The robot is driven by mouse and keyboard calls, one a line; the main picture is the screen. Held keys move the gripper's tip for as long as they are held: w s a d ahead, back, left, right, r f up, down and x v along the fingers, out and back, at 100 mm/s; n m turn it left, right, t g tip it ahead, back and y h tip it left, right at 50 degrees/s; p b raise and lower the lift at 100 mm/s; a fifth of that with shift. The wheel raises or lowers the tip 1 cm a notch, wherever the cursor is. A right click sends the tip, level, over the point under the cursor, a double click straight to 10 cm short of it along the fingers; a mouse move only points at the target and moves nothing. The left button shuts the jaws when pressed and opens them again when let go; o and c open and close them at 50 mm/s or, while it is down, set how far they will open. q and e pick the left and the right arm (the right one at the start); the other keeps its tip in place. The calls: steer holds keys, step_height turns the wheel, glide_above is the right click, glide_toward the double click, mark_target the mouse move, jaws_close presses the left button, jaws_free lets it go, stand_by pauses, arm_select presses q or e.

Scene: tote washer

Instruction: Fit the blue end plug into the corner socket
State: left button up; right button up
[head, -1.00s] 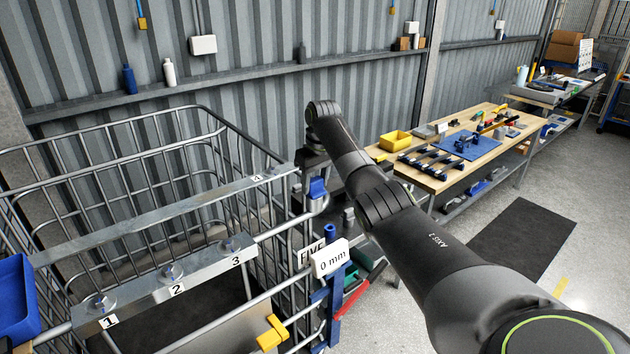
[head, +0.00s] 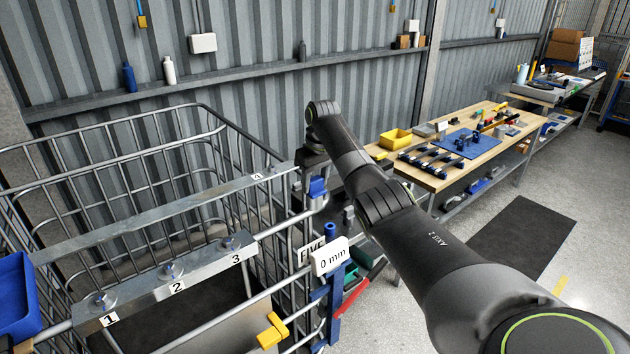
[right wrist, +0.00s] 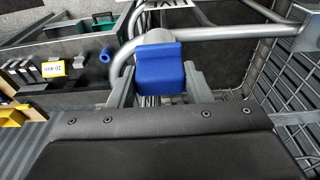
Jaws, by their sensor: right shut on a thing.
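The blue end plug (head: 317,187) is at the near right corner of the wire cart, just over the bent grey corner tube (head: 313,204). In the right wrist view the blue plug (right wrist: 160,66) sits between the two grey fingers of my right gripper (right wrist: 160,88), which is shut on it. The bent tube (right wrist: 124,57) runs close behind the plug there. The plug hides the socket opening, so I cannot tell whether the plug is over it or partly in it. My left gripper is not in view.
The wire cart (head: 120,125) fills the left, with a numbered metal bar (head: 150,290) across it. A blue post (head: 333,285) with a "0 mm" tag and a yellow clip (head: 272,331) are near the corner. A workbench (head: 455,178) stands at the right.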

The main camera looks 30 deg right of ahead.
steer(key=shift+s+f, duration=0.1)
steer(key=shift+f, duration=0.15)
steer(key=o, duration=1.9)
steer(key=shift+r, duration=0.1)
steer(key=shift+o, duration=0.2)
steer(key=shift+s+r, duration=0.2)
steer(key=shift+r, duration=1.55)
steer(key=shift+s+r, duration=0.2)
steer(key=shift+r, duration=1.55)
